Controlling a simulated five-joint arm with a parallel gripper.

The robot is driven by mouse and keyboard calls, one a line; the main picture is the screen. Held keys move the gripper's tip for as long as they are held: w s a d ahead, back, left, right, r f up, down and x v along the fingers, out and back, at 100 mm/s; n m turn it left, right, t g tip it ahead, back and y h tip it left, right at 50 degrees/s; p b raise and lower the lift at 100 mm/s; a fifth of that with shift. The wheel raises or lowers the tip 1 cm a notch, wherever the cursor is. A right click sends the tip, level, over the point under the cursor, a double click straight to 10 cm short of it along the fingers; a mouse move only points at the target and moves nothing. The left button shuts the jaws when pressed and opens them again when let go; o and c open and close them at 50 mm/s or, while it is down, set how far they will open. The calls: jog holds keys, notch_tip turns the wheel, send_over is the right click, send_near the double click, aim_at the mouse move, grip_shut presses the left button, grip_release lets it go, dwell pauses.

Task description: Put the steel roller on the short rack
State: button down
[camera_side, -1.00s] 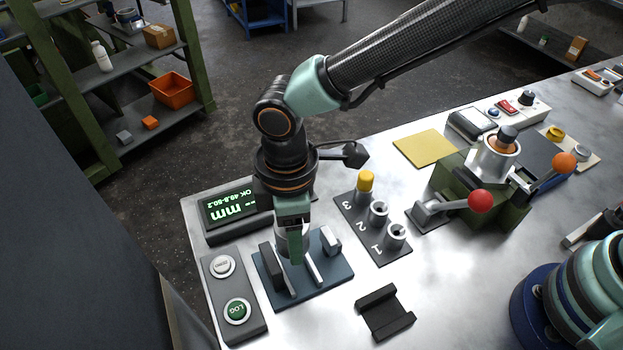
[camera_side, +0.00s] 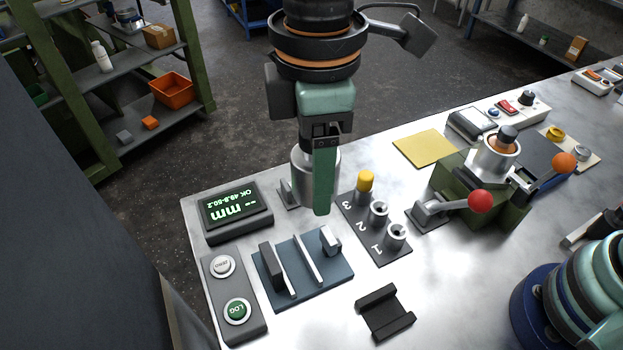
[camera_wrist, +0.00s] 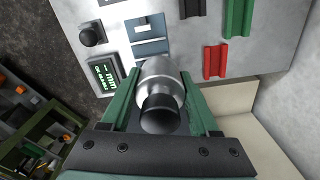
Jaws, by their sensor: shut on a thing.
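My gripper (camera_side: 318,190) is shut on the steel roller (camera_side: 303,168), a silvery cylinder held upright above the bench, clear of the measuring stand. A low black cradle (camera_side: 385,312) with two raised sides sits at the front of the bench in the side view. In the wrist view a red rack (camera_wrist: 214,62), a green rack (camera_wrist: 238,18) and a dark rack (camera_wrist: 192,8) show; which is the short rack I cannot tell.
A blue measuring stand (camera_side: 340,285) is in front of my gripper. The mm display (camera_side: 235,210) and button panel (camera_side: 232,300) are to its left. A numbered holder (camera_side: 385,250) with a yellow-topped plug stands right, near a red-knobbed lever (camera_side: 480,200).

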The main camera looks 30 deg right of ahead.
jog(key=s+d+f, duration=0.2)
jog(key=s+d, duration=0.6)
jog(key=s, duration=0.2)
jog(key=f, duration=1.9)
jog(key=shift+w+a+f, duration=0.2)
jog(key=shift+a+f, duration=0.05)
jog(key=shift+f, duration=0.15)
jog(key=shift+c, duration=0.7)
grip_release()
